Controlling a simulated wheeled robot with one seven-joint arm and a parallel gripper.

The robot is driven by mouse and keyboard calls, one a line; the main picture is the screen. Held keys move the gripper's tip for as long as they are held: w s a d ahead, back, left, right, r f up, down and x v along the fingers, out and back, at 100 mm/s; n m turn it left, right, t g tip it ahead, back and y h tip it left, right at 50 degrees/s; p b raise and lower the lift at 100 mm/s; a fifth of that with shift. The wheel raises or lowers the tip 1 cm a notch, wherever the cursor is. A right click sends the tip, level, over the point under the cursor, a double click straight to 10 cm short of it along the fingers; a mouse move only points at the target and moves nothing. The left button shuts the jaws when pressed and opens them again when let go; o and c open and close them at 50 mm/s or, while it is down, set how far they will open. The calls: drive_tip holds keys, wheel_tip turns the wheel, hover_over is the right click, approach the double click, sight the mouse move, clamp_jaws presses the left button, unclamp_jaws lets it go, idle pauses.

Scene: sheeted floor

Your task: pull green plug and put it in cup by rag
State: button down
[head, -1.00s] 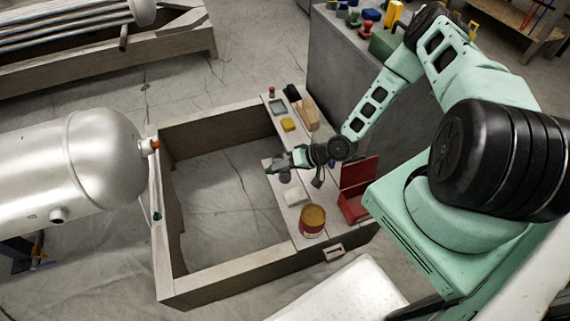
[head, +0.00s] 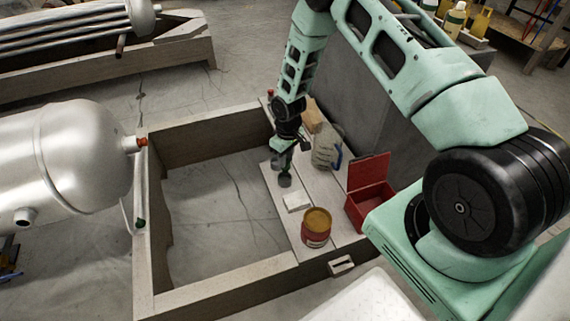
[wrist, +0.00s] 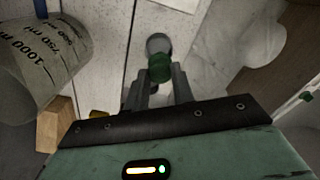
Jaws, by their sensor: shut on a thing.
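My gripper (head: 285,168) points down over the plank bench in the head view. In the wrist view its fingers (wrist: 161,85) are shut on a small green plug (wrist: 160,68). The plug is over or at the near edge of a grey round cup (wrist: 158,42); whether they touch I cannot tell. In the head view the grey cup (head: 285,181) shows just below the fingertips, beside a folded white rag (head: 297,201). The rag also shows at the top of the wrist view (wrist: 188,5). The plug is hard to make out in the head view.
A clear measuring jug (head: 325,148) with a blue handle and a wooden block (head: 312,117) stand behind the gripper. A can (head: 316,226) and an open red box (head: 369,205) stand nearer.

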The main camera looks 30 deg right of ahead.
sight(285, 169)
drive_tip(key=shift+w+a+r, duration=0.1)
drive_tip(key=shift+w+r, duration=0.05)
drive_tip(key=shift+w, duration=0.15)
wheel_tip(285, 169, down, 7)
drive_tip(key=b, duration=0.5)
drive_tip(key=shift+r+b, duration=0.15)
drive_tip(key=shift+b, duration=0.25)
drive_tip(key=c, duration=1.1)
unclamp_jaws()
drive_tip(key=shift+r, duration=0.1)
wheel_tip(285, 169, up, 17)
drive_tip(key=p, duration=0.5)
drive_tip(key=shift+r, duration=0.15)
drive_tip(key=shift+a, duration=0.1)
